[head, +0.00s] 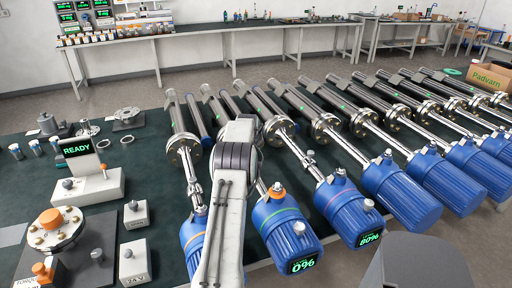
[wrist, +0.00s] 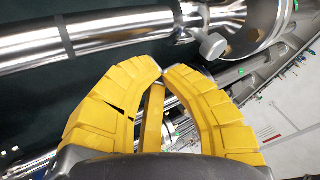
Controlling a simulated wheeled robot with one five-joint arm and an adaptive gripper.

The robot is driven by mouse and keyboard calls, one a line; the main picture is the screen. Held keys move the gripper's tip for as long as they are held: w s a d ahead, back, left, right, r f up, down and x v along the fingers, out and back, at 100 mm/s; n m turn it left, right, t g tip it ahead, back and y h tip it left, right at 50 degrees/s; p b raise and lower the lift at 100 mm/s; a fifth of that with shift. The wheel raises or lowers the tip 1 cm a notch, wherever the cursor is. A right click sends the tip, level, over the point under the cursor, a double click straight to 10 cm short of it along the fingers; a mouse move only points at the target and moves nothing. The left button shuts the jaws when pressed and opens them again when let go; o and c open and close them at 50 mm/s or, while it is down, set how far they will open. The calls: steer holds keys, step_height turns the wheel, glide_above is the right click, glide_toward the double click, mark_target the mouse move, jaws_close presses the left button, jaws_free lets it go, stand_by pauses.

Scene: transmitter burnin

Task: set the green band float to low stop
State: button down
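The green band transmitter (head: 287,224) is a blue ribbed housing with a green ring and an orange cap, and its display reads 0%. Its silver rod runs up behind my arm, which hides the upper rod and any float there. My gripper is hidden behind the arm in the head view. In the wrist view my gripper (wrist: 163,70) shows yellow curved fingers with their tips nearly meeting and nothing clearly held between them. A silver pipe (wrist: 110,33) with a collar and a knob (wrist: 213,46) lies beyond the fingertips. I cannot tell which unit it belongs to.
An orange band transmitter (head: 195,238) stands left of my arm. A red band transmitter (head: 343,208) showing 80% stands to the right, with a collar (head: 310,160) on its rod. More blue units follow closely. A READY console (head: 80,185) stands left on the dark bench.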

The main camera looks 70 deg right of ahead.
steer(key=shift+s+a+r, duration=0.4)
steer(key=shift+a+r, duration=0.15)
steer(key=shift+w+a+r+b, duration=0.15)
steer(key=shift+a+r+b, duration=0.2)
steer(key=shift+r, duration=0.15)
steer(key=v, duration=0.7)
steer(key=shift+b, duration=0.4)
steer(key=shift+a+r, duration=0.15)
steer(key=shift+a, duration=0.05)
